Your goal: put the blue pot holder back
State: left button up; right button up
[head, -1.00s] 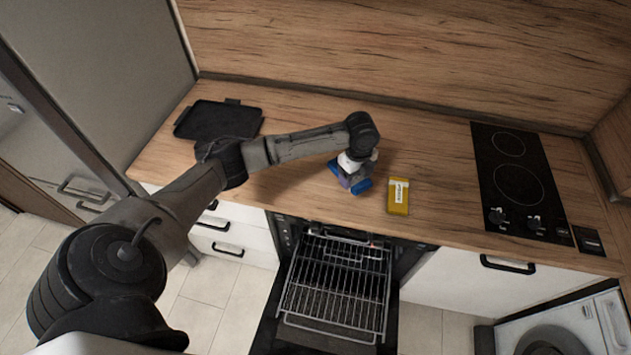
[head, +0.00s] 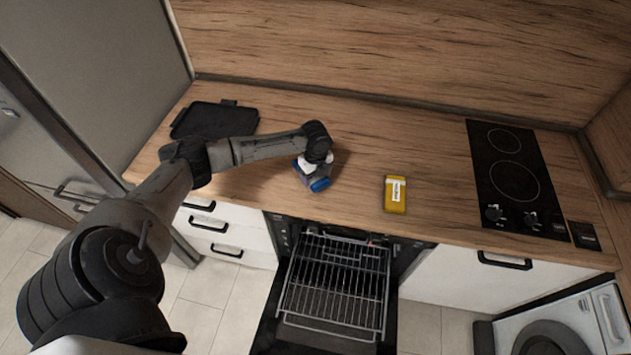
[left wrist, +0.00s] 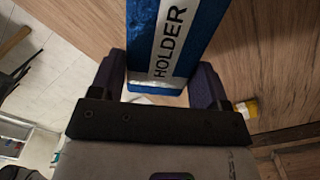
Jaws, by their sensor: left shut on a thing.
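The blue pot holder (head: 319,184) is at my left gripper (head: 314,177), over the wooden worktop (head: 350,150) left of the yellow item. In the left wrist view the pot holder (left wrist: 178,35) is a blue block with a white label reading "HOLDER". My left gripper (left wrist: 160,85) is shut on it, with one dark finger on each side. In the head view the wrist hides part of it, and I cannot tell whether it touches the worktop. My right gripper is not in view.
A yellow box (head: 396,195) with a white label lies on the worktop. A black tray (head: 215,120) lies at the back left. A black hob (head: 505,180) is at the right. The oven below is open, with its wire rack (head: 335,285) pulled out.

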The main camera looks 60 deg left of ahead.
pick_arm(q)
jog(key=shift+f, duration=2)
jog(key=o, duration=0.9)
jog(key=shift+o, duration=0.2)
